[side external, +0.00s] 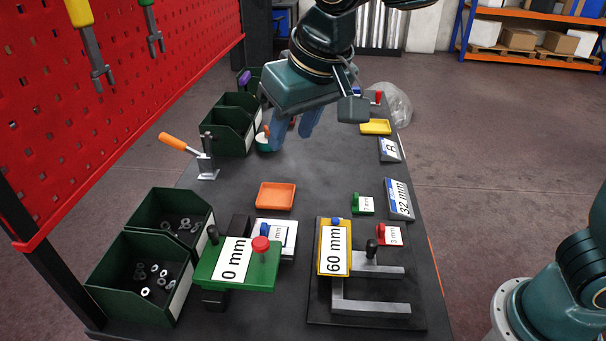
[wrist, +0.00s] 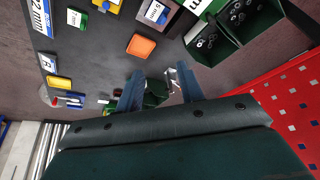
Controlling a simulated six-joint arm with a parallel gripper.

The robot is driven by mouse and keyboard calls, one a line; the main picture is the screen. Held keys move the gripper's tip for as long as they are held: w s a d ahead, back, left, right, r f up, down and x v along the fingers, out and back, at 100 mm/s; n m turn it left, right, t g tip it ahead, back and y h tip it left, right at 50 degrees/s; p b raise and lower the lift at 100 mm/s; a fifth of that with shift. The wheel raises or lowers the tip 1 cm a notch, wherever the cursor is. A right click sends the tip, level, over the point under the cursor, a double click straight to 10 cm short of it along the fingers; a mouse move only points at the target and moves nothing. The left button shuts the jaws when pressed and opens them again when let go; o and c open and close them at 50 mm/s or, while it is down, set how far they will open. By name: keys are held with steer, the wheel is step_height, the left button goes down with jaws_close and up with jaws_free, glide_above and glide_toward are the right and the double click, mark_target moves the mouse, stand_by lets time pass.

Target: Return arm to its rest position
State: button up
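My gripper (side external: 290,138) hangs above the far half of the dark table (side external: 330,165), its two blue fingers pointing down and apart. Nothing shows held between them. In the wrist view my gripper (wrist: 160,78) also shows both fingers spread, with the table and a dark green bin seen beyond them. A small round white and green item with an orange top (side external: 265,141) is partly hidden beside the left finger.
A toggle clamp with orange handle (side external: 205,163) stands at the left, near green bins (side external: 228,130). An orange tray (side external: 276,196) lies mid-table. Green "0 mm" (side external: 236,262) and yellow "60 mm" (side external: 335,250) blocks stand in front. A red pegboard (side external: 120,80) borders the left.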

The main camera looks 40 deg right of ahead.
steer(key=s+d+r, duration=0.1)
steer(key=s+d, duration=0.3)
steer(key=d, duration=0.3)
steer(key=s+d+r, duration=0.1)
steer(key=s+d, duration=0.3)
steer(key=d, duration=0.3)
steer(key=s+d+f, duration=0.2)
steer(key=s+d, duration=0.1)
steer(key=s, duration=0.3)
steer(key=s+d+f+t, duration=0.1)
steer(key=s+d+f, duration=0.2)
steer(key=s, duration=0.3)
steer(key=shift+s+d+f, duration=0.2)
steer(key=shift+s+d, duration=0.1)
steer(key=shift+d, duration=0.5)
steer(key=shift+o, duration=0.4)
